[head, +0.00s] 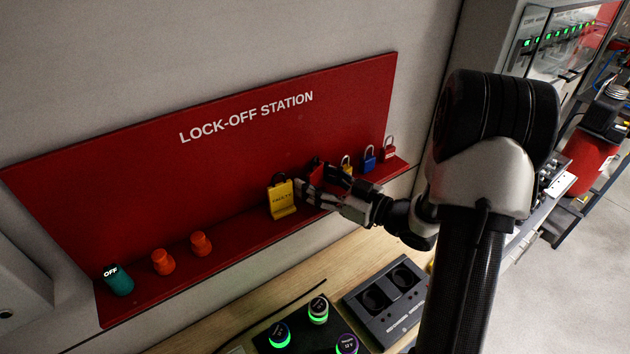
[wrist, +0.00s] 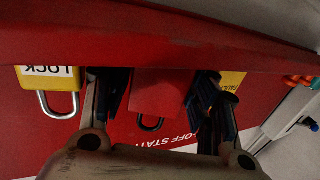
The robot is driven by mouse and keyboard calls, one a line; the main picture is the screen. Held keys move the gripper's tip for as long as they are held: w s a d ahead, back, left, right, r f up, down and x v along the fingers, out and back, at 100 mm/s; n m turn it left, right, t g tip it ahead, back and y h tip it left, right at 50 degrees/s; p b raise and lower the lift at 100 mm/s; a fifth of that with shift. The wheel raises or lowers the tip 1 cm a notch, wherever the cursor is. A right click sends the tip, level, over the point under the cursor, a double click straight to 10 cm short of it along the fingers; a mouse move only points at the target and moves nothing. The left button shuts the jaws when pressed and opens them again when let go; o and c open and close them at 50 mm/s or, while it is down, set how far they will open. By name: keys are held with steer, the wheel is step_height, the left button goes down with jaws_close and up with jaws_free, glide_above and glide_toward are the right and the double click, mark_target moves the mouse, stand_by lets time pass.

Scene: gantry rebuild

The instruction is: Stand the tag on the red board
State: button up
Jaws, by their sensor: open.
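The red board (head: 200,190), lettered LOCK-OFF STATION, has a ledge along its bottom edge. A yellow lock-shaped tag (head: 281,200) with a dark loop stands upright on the ledge, just left of my gripper (head: 311,184). Its yellow edge also shows behind the right finger in the wrist view (wrist: 232,80). My gripper is open, its fingers (wrist: 160,92) on either side of a red lock-shaped piece (wrist: 163,88) with a dark loop. The red piece stands at the ledge; finger contact cannot be told. The head view mostly hides it behind the fingers.
Right of my gripper stand a yellow padlock (head: 347,169), a blue padlock (head: 369,159) and a red padlock (head: 389,153). Two orange pieces (head: 163,262) and a teal OFF piece (head: 118,281) stand at the left. The ledge between orange and yellow is bare. A socket box (head: 388,300) lies below.

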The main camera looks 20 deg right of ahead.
steer(key=v, duration=1.2)
steer(key=shift+s+f, duration=0.1)
